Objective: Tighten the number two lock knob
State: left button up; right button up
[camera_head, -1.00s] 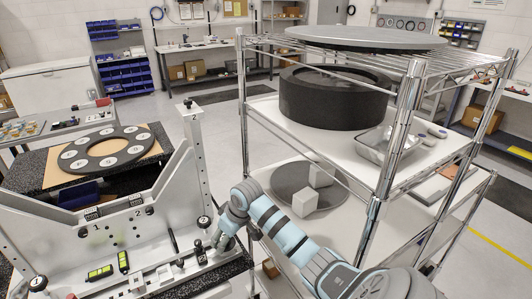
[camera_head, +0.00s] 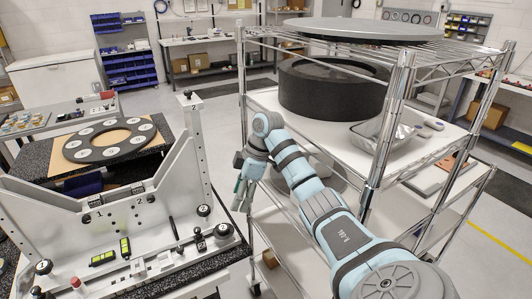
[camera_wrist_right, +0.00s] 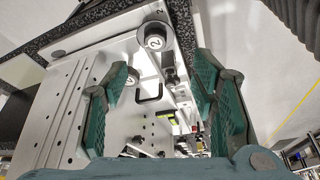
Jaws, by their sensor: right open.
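The mirror fixture (camera_head: 165,215) is a pale metal frame at the left of the head view, marked 1 and 2. A round black knob with a white face, the number two lock knob (camera_head: 203,210), sits by the foot of its right post. Another dark knob (camera_head: 224,230) is on the base's right end. My right gripper (camera_head: 241,190) is open and empty, to the right of the post and apart from the knobs. Its two green fingers (camera_wrist_right: 160,88) are spread in the wrist view. My left gripper is not in view.
A wire-shelf cart (camera_head: 376,170) stands right of the fixture, close to my right arm, carrying a thick black disc (camera_head: 330,100). A dark ring (camera_head: 110,142) lies on the table behind the fixture. A narrow gap separates fixture and cart.

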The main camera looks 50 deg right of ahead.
jog(key=s+a+f+m+h+b, duration=0.1)
jog(key=s+f, duration=0.4)
jog(key=f, duration=0.8)
jog(key=s+a+f+m+h+b, duration=0.1)
jog(key=s+a+f+m, duration=0.3)
jog(key=f, duration=0.9)
jog(key=s+a+f+m+h+b, duration=0.1)
jog(key=s+a+f+m+b, duration=0.1)
jog(key=s+f, duration=0.5)
notch_tip(320, 180, down, 6)
jog(key=shift+a+f+m+g+h, duration=0.15)
jog(key=shift+a+m+g+h, duration=0.15)
jog(key=shift+a, duration=0.6)
